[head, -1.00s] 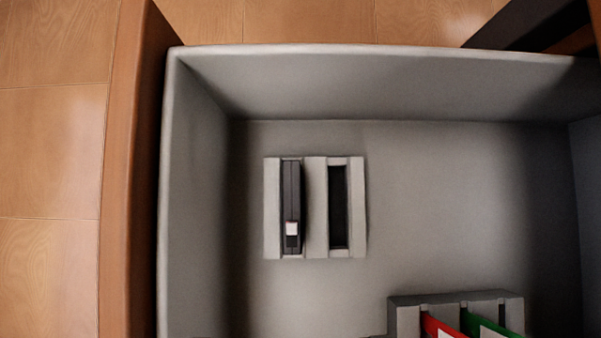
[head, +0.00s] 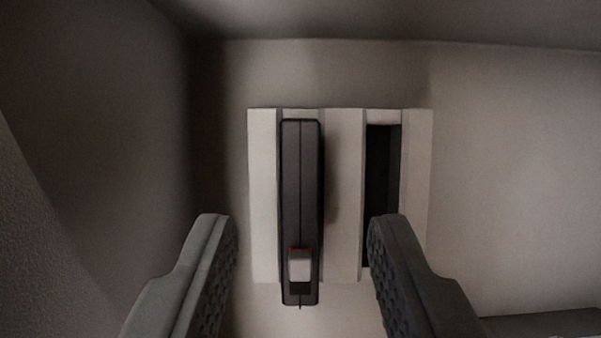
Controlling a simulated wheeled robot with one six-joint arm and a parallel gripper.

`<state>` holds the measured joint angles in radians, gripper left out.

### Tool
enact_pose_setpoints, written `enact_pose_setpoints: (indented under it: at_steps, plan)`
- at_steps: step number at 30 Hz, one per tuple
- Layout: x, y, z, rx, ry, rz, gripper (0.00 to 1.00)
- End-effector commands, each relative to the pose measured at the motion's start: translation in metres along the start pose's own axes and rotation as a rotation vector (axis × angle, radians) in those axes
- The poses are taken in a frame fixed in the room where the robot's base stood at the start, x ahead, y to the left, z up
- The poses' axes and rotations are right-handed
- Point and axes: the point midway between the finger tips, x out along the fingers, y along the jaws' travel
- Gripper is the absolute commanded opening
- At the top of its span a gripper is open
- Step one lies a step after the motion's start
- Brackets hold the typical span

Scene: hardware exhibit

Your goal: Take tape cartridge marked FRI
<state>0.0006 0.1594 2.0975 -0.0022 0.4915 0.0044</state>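A dark tape cartridge (head: 301,190) stands on edge in the left slot of a pale two-slot rack (head: 343,200). A small light label or tab sits near its lower end, with a thin red line above it; I cannot read any marking. The right slot (head: 381,180) is empty. My gripper (head: 302,225) is open, with one finger to the left of the cartridge and the other to its right, over the right slot's lower part. Neither finger touches the cartridge.
The rack stands inside a grey bin, whose wall (head: 90,160) rises close at the left. The back wall (head: 400,20) runs along the top. The floor right of the rack (head: 510,180) is clear. A grey edge (head: 550,325) shows at the lower right.

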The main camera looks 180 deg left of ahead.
Motion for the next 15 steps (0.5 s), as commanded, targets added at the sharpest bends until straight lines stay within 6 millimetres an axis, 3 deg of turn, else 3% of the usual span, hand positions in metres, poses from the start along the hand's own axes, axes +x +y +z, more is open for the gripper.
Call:
enact_pose_setpoints:
  at_steps: [9,15]
  plan:
    - [0.039,-0.001,0.002,0.000,-0.002,0.000,0.40]
    - [0.048,-0.001,0.002,0.000,0.000,0.000,0.40]
